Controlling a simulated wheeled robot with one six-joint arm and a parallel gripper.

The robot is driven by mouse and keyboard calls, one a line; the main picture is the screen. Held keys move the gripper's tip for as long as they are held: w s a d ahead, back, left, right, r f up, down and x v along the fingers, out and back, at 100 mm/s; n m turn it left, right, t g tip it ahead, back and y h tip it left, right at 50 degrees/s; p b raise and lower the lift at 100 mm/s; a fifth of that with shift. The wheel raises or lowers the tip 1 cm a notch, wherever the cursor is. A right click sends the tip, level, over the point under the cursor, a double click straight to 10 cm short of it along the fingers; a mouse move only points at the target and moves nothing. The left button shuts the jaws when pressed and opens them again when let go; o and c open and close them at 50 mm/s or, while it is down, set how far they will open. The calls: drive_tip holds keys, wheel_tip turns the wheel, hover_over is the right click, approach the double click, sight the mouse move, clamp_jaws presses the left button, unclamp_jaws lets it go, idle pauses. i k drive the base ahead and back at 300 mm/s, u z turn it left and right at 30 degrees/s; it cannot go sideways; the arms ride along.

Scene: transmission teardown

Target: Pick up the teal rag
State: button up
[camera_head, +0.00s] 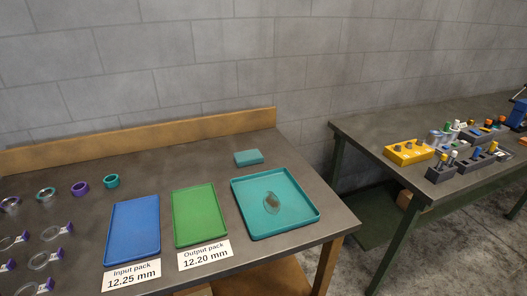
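A small teal block-like piece (248,157), which looks like the folded rag, lies on the grey workbench near its back right, just behind the teal tray (308,213). It lies flat and appears apart from the tray. A brownish, oily-looking patch or clear disc (271,203) lies in the tray; I cannot tell which. My gripper is not in this view.
A blue tray (132,231) and a green tray (200,216) lie left of the teal tray. Rings, including a purple one (80,189) and a teal one (111,181), stand farther left. A wooden backboard (150,143) edges the bench. A second bench (385,178) stands right, across a gap.

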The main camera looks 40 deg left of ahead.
sight(254, 157)
drive_tip(key=u, duration=0.25)
drive_tip(key=i, duration=0.7)
drive_tip(key=u, duration=1.2)
drive_tip(key=i, duration=0.75)
drive_tip(key=u, duration=0.75)
